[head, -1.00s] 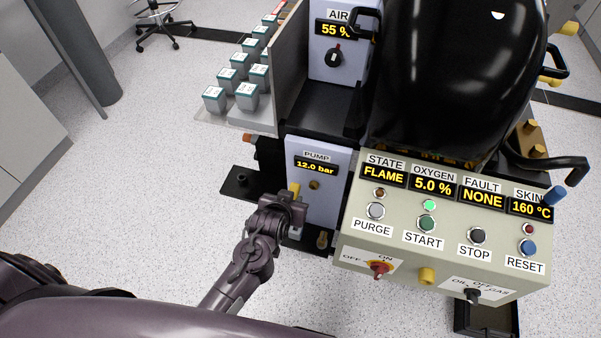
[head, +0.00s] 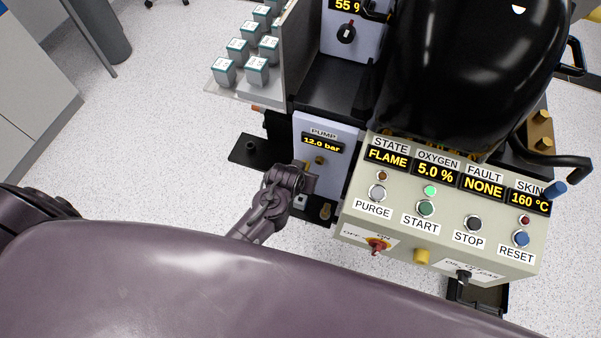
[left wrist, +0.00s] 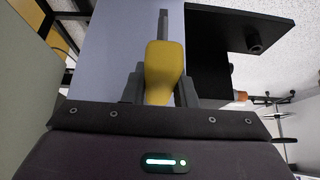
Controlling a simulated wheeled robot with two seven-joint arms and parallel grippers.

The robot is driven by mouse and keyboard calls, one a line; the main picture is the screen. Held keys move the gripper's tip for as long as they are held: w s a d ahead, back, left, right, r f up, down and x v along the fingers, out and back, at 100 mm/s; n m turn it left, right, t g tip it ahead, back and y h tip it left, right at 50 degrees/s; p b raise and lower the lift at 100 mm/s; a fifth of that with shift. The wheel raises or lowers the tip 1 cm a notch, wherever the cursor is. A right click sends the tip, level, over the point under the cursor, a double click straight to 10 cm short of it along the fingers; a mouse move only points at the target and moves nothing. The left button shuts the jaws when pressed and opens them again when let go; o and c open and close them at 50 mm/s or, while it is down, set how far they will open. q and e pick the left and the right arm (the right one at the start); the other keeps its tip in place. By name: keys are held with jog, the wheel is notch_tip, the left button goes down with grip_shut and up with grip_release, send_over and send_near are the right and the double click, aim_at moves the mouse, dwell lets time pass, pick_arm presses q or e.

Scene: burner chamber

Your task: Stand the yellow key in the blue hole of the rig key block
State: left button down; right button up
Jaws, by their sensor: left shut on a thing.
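My left gripper (head: 306,178) is in front of the pump panel, low on the left side of the rig. In the left wrist view its two fingers (left wrist: 161,90) are shut on the yellow key (left wrist: 164,70). The key has a wide yellow grip and a thin grey shaft pointing up in that picture, away from the gripper. In the head view the key is mostly hidden by the gripper. I cannot make out the rig key block or its blue hole. My right gripper is not in view.
The pump panel (head: 324,133) reads 12.0 bar. Grey boxes (head: 257,70) sit on a shelf at upper left. A black plate (head: 249,149) juts out left; floor beyond is clear.

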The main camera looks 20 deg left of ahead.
pick_arm(q)
jog(key=shift+f+b, duration=1.85)
jog(key=shift+f, duration=1)
jog(key=shift+r+p, duration=0.1)
jog(key=shift+p, duration=0.25)
jog(key=shift+p, duration=0.35)
jog(key=shift+f, duration=0.25)
jog(key=shift+f+b, duration=1.75)
jog(key=shift+f, duration=0.65)
jog(key=c, duration=1.1)
grip_release()
jog(key=shift+s, duration=0.1)
